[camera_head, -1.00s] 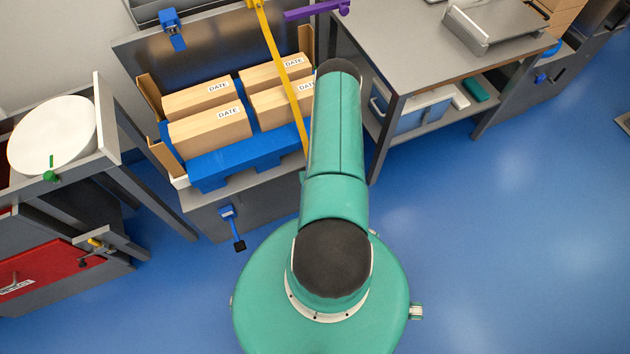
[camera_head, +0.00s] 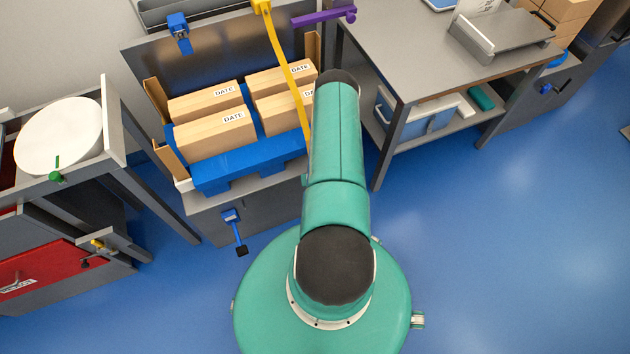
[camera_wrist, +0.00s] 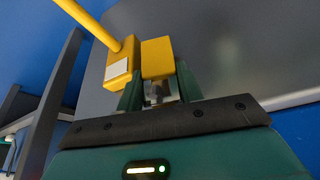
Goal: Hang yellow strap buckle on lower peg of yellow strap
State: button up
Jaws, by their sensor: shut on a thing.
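The yellow strap (camera_head: 285,75) runs from a yellow mount (camera_head: 261,6) at the top of the back panel down over the cartons, until my arm hides its lower end in the head view. In the wrist view the strap (camera_wrist: 85,18) leads to a yellow block with a pale label, the buckle (camera_wrist: 121,63). My gripper (camera_wrist: 158,88) is shut around a yellow block right at the buckle, in front of a grey panel. A second yellow block (camera_wrist: 157,58) sits beside the labelled one; I cannot tell whether they touch or whether it is the lower peg.
Several cartons (camera_head: 205,102) sit on a blue tub carrier (camera_head: 245,162). A blue latch (camera_head: 232,217) hangs on the front panel. A purple bar (camera_head: 322,17) sticks out at the top. A grey table (camera_head: 420,60) stands right; open blue floor lies lower right.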

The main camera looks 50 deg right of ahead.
jog(key=shift+w+d+r, duration=0.15)
jog(key=shift+w+d, duration=0.05)
jog(key=shift+w, duration=0.15)
jog(key=o, duration=1.1)
jog(key=shift+w, duration=0.2)
jog(key=shift+r, duration=0.15)
jog(key=shift+a+r, duration=0.1)
jog(key=shift+r, duration=0.2)
jog(key=v, duration=0.4)
jog(key=s+v, duration=0.1)
jog(key=v, duration=0.8)
jog(key=shift+s+a+f, duration=0.1)
jog(key=shift+s+f, duration=0.1)
jog(key=shift+s, duration=0.05)
